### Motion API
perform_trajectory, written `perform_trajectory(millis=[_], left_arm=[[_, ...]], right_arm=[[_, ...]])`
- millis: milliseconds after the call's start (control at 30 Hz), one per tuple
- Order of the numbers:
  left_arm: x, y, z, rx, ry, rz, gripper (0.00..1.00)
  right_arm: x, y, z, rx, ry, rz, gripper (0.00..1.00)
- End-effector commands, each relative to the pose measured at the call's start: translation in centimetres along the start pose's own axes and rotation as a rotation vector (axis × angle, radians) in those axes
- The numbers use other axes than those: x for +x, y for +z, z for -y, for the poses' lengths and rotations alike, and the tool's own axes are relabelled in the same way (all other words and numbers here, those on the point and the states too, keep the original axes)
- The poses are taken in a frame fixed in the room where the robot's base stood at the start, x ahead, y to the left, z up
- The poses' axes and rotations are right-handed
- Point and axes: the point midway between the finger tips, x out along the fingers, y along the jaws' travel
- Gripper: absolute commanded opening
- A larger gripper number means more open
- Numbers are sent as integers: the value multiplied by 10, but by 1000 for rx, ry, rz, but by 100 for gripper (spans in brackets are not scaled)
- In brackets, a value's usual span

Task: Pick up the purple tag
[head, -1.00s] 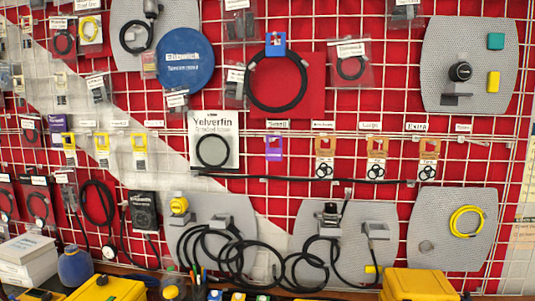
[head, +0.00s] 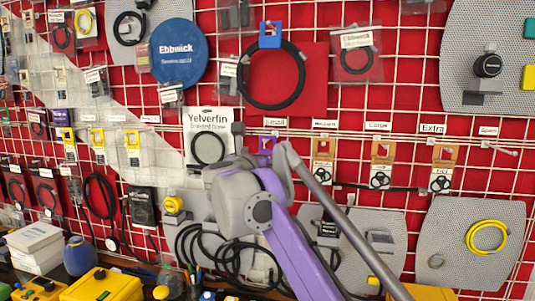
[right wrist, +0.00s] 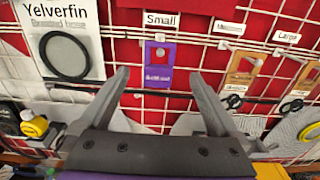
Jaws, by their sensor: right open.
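The purple tag (right wrist: 160,64) hangs on the wire grid under the "Small" label (right wrist: 161,20). In the right wrist view it shows between the two fingers of my right gripper (right wrist: 160,76), which is open and empty. The fingers stand apart on either side of the tag in the picture, and I see no contact. How far they are from the tag in depth is hard to tell. In the head view only the top of the purple tag (head: 266,143) shows; my right arm hides the rest. My left gripper is not in view.
Orange tags (head: 323,152) hang to the right of the purple tag. A white Yelverfin card with a black ring (head: 209,148) hangs to its left. A black rod runs along the grid below the tags. A grey panel with coiled black hoses (head: 190,205) is lower down.

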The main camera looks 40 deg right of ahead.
Motion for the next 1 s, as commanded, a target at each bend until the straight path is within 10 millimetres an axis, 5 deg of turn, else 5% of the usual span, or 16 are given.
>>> perform_trajectory(millis=[600, 900, 1000], left_arm=[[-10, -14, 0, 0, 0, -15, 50], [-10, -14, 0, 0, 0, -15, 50], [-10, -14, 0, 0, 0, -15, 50]], right_arm=[[74, 1, 0, -3, 2, 3, 98], [79, -1, -1, -5, 4, 2, 98], [79, -1, -1, -5, 4, 2, 80]])
